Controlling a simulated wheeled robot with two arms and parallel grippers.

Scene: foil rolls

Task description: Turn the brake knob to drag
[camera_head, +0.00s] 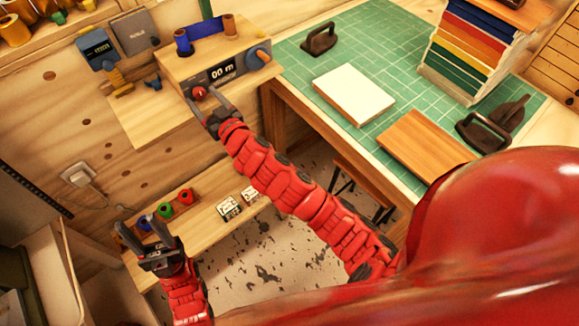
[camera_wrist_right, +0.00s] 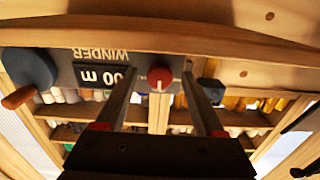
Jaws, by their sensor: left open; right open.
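The winder (camera_head: 215,57) is a wooden box with a dark front panel and a display (camera_head: 222,72) reading "00 m". Its small red knob (camera_head: 199,92) is the likely brake knob. The right wrist view shows the winder's panel upside down, with the red knob (camera_wrist_right: 160,78) between my right fingertips. My right gripper (camera_head: 206,102) is open around the knob; I cannot tell if either finger touches it. The same gripper (camera_wrist_right: 159,72) fills the lower wrist view. No drag label is readable. My left gripper (camera_head: 143,228) is open and empty, low at the left.
A blue crank (camera_head: 257,57) is on the winder's right end; blue and brown spools stand on top. A low shelf (camera_head: 215,225) holds several coloured rolls and two printed cards. The green cutting mat (camera_head: 400,60) carries boards, dark-handled tools and a colour rack (camera_head: 470,50).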

